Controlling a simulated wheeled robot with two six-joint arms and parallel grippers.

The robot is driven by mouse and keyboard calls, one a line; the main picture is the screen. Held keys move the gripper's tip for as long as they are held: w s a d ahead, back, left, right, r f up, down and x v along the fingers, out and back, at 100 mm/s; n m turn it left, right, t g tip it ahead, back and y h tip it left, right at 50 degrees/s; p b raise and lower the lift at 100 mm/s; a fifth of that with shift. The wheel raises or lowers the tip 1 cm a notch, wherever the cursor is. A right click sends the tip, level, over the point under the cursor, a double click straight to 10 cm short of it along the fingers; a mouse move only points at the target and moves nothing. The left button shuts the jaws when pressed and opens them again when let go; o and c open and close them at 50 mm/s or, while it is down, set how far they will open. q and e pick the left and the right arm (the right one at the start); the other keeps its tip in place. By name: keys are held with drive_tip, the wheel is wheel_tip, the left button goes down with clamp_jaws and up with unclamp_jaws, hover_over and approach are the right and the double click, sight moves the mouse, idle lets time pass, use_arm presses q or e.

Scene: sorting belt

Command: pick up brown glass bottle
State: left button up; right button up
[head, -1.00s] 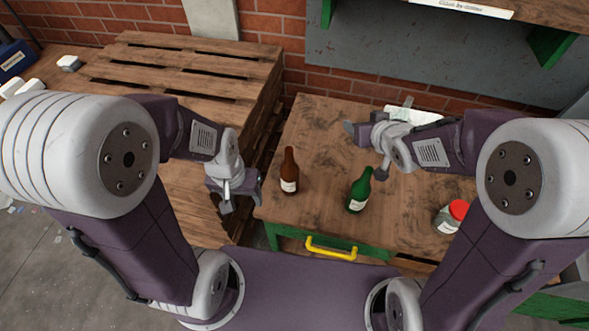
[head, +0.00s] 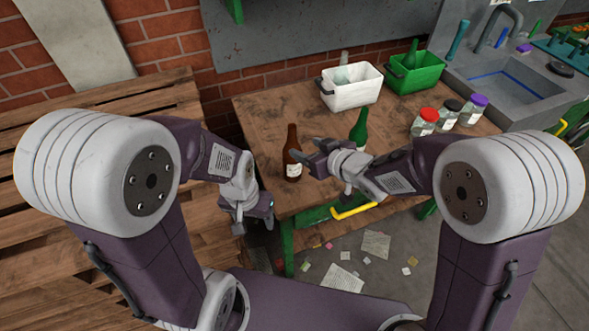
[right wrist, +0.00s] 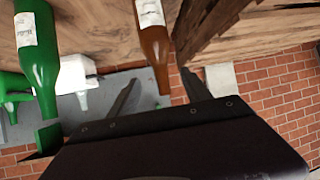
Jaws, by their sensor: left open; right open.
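The brown glass bottle (head: 292,160) stands upright near the left end of the wooden table, with a pale label. My right gripper (head: 317,152) is open, just right of the bottle, its fingers pointing toward it. In the right wrist view the brown bottle (right wrist: 155,50) appears upside down, its neck in the gap between the open fingers of my right gripper (right wrist: 158,79). I see no clear contact. My left gripper (head: 256,217) is open and empty, low beside the table's left edge.
A green bottle (head: 359,128) stands behind my right gripper. A white bin (head: 352,96), a green bin (head: 416,84) and several lidded jars (head: 424,122) are on the table farther right. A pallet stack (head: 90,130) is at left. Paper scraps litter the floor.

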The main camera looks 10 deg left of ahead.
sight(295, 142)
drive_tip(key=x, duration=0.3)
drive_tip(key=shift+s+a, duration=0.2)
drive_tip(key=shift+a, duration=0.05)
drive_tip(key=shift+w+a+f, duration=0.2)
drive_tip(key=shift+w+f, duration=0.05)
drive_tip(key=shift+w, duration=0.25)
drive_tip(key=x, duration=0.5)
drive_tip(key=shift+w+r, duration=0.1)
drive_tip(key=shift+w, duration=0.1)
drive_tip(key=shift+r, duration=0.1)
drive_tip(key=c, duration=0.6)
clamp_jaws()
